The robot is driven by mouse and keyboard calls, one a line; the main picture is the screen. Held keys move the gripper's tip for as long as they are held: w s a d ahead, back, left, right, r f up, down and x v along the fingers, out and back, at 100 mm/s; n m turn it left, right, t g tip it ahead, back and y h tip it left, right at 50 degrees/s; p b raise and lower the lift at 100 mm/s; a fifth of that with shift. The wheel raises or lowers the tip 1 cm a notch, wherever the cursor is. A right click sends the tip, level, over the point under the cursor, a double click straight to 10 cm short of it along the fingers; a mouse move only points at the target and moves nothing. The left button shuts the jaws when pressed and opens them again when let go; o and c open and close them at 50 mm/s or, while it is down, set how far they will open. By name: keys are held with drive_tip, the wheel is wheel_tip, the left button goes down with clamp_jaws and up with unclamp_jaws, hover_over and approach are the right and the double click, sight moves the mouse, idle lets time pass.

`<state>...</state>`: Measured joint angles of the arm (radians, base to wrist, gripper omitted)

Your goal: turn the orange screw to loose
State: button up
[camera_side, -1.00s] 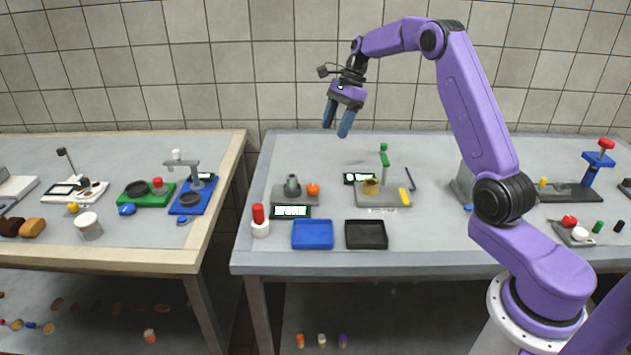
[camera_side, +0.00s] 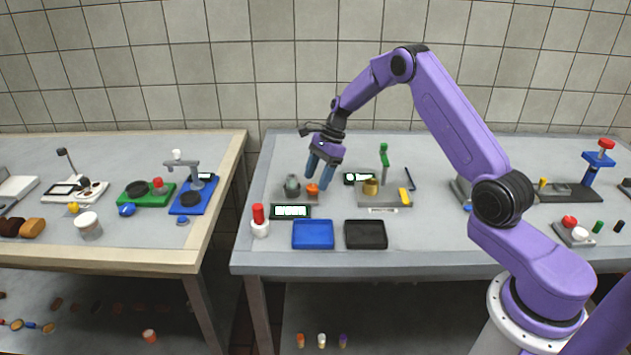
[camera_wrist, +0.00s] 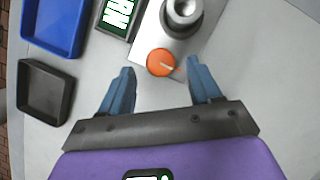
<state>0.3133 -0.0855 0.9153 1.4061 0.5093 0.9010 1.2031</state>
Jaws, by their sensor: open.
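The orange screw (camera_side: 312,190) is a round orange knob on a grey metal block (camera_wrist: 145,42), beside a grey cylindrical fitting (camera_side: 292,185). My gripper (camera_side: 319,184) has two blue fingers and is open and empty. In the side view its fingers are low, just above or around the screw, and I cannot tell whether they touch it. In the wrist view my gripper (camera_wrist: 158,76) has its fingers apart on either side, with the knob between and slightly beyond the tips.
A display (camera_side: 290,211) stands in front of the block. A blue tray (camera_side: 313,247) and a black tray (camera_side: 366,246) lie at the table's front. A red-topped white bottle (camera_side: 260,228) is at left. A fixture with a green-topped post (camera_side: 384,165) stands at right.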

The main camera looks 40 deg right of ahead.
drive_tip(key=shift+x, duration=0.95)
drive_tip(key=c, duration=1)
drive_tip(key=shift+w+n+g, duration=0.15)
drive_tip(key=shift+n+g, duration=0.45)
drive_tip(key=shift+n, duration=0.9)
drive_tip(key=shift+c, duration=0.2)
drive_tip(key=o, duration=1)
drive_tip(key=shift+o, duration=0.2)
